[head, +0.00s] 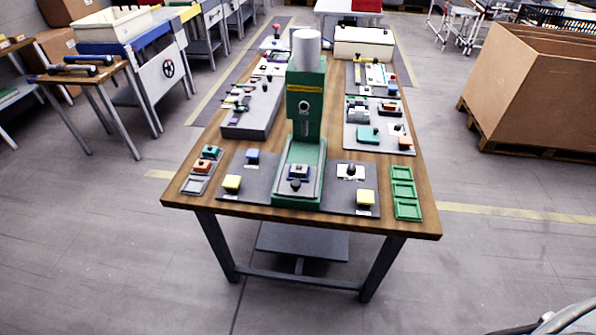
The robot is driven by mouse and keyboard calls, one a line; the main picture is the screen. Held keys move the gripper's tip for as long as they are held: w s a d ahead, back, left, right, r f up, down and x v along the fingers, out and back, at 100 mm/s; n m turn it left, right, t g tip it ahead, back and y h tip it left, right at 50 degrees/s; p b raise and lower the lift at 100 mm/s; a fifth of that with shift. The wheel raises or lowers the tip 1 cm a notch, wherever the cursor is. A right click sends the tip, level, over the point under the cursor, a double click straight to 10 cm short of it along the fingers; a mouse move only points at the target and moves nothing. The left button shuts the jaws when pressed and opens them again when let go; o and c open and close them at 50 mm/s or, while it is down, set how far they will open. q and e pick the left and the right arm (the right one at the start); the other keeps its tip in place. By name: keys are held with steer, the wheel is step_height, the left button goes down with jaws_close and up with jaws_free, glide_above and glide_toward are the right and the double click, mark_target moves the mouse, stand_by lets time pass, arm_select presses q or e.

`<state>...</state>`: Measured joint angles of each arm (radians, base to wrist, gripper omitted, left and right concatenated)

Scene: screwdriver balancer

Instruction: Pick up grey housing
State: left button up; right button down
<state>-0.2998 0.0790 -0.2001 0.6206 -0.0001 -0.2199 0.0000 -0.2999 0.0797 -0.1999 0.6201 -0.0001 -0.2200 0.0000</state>
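A wooden workbench (183,189) stands in front of me with a green press (305,85) in its middle. A small dark and bluish-grey part (298,171) sits on the press bed under the ram. It is too small for me to tell surely whether it is the grey housing. Other small parts lie on the dark mats to both sides, and no other grey housing can be made out surely. Neither gripper is in view.
A large cardboard box (520,90) stands on the floor at right.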

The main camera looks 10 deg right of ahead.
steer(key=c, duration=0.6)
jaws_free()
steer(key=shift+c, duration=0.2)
